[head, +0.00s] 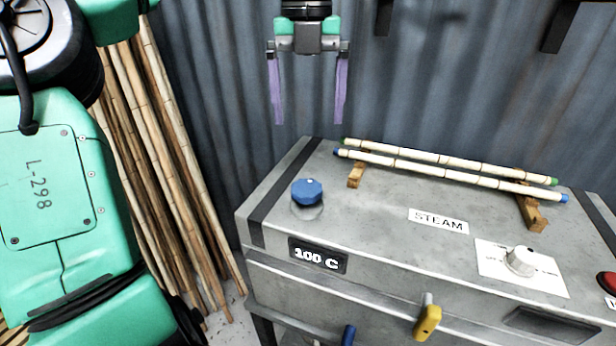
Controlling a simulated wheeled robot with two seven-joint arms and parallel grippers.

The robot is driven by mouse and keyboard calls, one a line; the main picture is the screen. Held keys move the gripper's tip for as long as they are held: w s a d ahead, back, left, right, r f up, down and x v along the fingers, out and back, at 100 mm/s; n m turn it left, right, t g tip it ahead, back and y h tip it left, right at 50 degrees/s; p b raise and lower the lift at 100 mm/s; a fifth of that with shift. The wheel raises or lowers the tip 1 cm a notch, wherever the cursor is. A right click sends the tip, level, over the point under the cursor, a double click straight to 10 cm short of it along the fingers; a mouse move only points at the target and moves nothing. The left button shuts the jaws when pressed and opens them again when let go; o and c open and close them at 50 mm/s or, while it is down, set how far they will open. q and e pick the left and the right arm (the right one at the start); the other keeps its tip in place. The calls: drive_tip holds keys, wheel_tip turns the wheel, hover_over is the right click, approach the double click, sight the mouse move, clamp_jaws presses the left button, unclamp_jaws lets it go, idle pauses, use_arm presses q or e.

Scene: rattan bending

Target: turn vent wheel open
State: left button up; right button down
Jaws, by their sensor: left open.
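A blue faceted wheel (307,191), which looks like the vent wheel, sits on the top left of a grey metal steam box (375,215). My left gripper (309,121) hangs above and behind the wheel in the picture, fingers pointing down. Its two purple fingers are wide apart with nothing between them. It is apart from the wheel. My right gripper is not in view.
Two banded rattan poles (450,170) lie on wooden rests (356,175) at the box's back. A white dial (520,261), red button (607,282) and yellow handle (427,322) are at right and front. Bamboo poles (165,150) lean at left against a corrugated wall (225,90).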

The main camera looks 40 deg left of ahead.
sight(307, 187)
use_arm(q)
drive_tip(key=f+p, duration=0.1)
drive_tip(key=f, duration=0.6)
drive_tip(key=f+p, duration=0.1)
drive_tip(key=f, duration=0.5)
drive_tip(key=shift+a+f, duration=0.2)
drive_tip(key=shift+f, duration=0.15)
drive_tip(key=shift+a+f, duration=0.1)
drive_tip(key=shift+f, duration=0.4)
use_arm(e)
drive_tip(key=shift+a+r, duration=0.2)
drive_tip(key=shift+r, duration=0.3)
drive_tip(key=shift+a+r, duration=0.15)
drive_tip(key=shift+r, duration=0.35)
use_arm(q)
drive_tip(key=c, duration=1.4)
drive_tip(key=shift+o, duration=0.2)
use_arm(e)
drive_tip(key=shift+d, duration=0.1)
